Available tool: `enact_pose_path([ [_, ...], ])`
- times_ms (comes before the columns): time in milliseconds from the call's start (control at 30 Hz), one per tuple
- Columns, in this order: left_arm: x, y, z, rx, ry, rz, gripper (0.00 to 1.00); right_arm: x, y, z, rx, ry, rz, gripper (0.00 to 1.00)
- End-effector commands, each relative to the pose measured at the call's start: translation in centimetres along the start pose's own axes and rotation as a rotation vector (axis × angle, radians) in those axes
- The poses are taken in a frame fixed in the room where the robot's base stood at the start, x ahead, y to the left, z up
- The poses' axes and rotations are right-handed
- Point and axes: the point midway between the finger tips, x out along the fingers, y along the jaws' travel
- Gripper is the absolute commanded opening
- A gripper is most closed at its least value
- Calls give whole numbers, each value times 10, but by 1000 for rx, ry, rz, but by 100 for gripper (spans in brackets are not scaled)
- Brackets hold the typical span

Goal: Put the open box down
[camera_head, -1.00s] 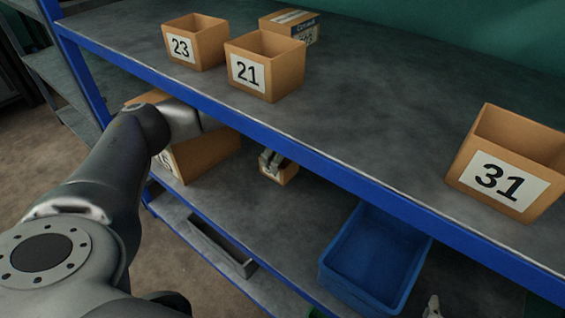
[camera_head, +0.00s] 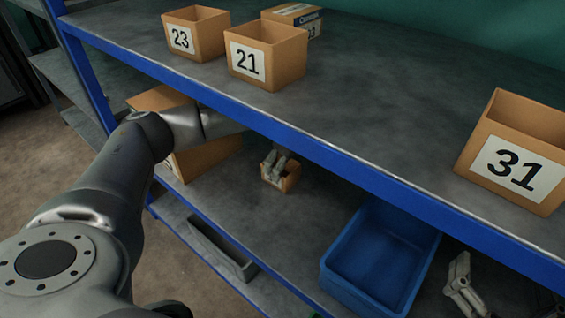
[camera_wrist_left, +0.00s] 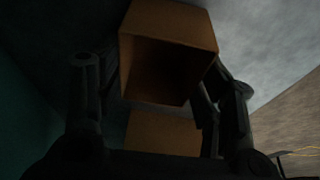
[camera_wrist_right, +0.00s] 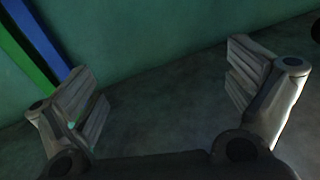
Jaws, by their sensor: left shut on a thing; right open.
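The small open box (camera_head: 284,184) is brown cardboard and shows in the head view under the upper shelf board. My left gripper (camera_head: 274,164) reaches in from the left and is shut on it; only its fingertips show there. In the left wrist view the open box (camera_wrist_left: 165,22) sits between the two fingers with its dark opening toward the camera. I cannot tell whether its base touches the lower board. My right gripper (camera_head: 461,283) is right of the blue bin. It is open and empty in the right wrist view (camera_wrist_right: 165,95).
The lower board (camera_head: 300,222) holds a blue bin (camera_head: 345,280). A larger cardboard box (camera_head: 205,157) is partly behind my left wrist. Boxes 23 (camera_head: 207,35), 21 (camera_head: 287,62) and 31 (camera_head: 538,142) stand on the upper board, whose blue front edge (camera_head: 330,155) crosses above my left gripper.

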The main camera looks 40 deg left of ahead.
Motion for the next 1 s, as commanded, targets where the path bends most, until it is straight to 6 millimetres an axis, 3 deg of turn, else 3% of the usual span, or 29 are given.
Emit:
enact_pose_path([
  [33,2,0,0,0,0,-1,38,0,0,-1,0,9,0,100],
  [67,2,0,0,0,0,-1,63,0,0,-3,0,15,-1,100],
  [233,2,0,0,0,0,-1,84,0,0,-3,0,14,-1,100],
  [667,-2,0,0,0,0,1,84,0,0,-1,1,0,0,100],
  [1000,-45,1,-1,0,0,2,84,-14,8,50,-5,-288,17,100],
])
